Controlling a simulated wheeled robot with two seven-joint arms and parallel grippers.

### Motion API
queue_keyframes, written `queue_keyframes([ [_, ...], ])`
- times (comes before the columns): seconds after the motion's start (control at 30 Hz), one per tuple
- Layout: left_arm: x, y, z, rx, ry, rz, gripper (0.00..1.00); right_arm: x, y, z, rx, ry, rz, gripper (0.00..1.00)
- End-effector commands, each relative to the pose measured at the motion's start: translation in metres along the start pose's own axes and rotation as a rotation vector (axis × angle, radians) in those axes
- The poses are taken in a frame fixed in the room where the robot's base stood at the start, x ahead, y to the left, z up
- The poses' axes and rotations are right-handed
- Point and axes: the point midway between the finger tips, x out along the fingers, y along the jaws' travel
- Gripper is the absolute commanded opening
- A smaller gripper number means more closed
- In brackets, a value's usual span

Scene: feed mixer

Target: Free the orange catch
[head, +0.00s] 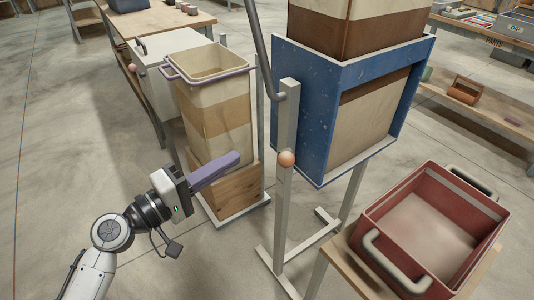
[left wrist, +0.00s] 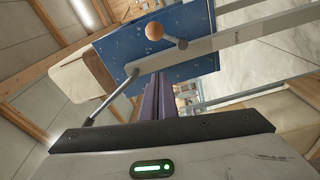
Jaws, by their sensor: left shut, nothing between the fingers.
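The orange catch is a round orange knob (head: 286,159) on the pale upright post (head: 287,200) beside the blue hopper frame (head: 302,110). The knob also shows near the top of the left wrist view (left wrist: 154,31), on a short dark stem. My left gripper (head: 236,158) has purple fingers, shut and empty. In the head view they point up and right toward the knob, with a gap between. The fingers also show in the left wrist view (left wrist: 158,85), below the knob in the picture. My right gripper is not in view.
A bent grey lever (head: 262,50) ends at the post above the knob. A tall cream bin (head: 208,62) with a purple rim handle stands behind my left gripper. A red crate (head: 385,222) sits on a wooden stand at right. Open floor lies at left.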

Motion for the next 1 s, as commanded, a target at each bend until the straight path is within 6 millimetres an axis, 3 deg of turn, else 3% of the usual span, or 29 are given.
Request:
queue_keyframes([
  [0.17,0.012,0.001,-0.001,0.0,0.002,0.001,0.0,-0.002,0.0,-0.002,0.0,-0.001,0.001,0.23],
  [0.63,0.101,0.001,0.0,0.0,0.0,0.001,0.0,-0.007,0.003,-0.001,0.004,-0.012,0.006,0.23],
  [1.0,0.087,-0.001,0.037,0.001,0.0,-0.002,0.0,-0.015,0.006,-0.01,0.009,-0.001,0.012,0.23],
])
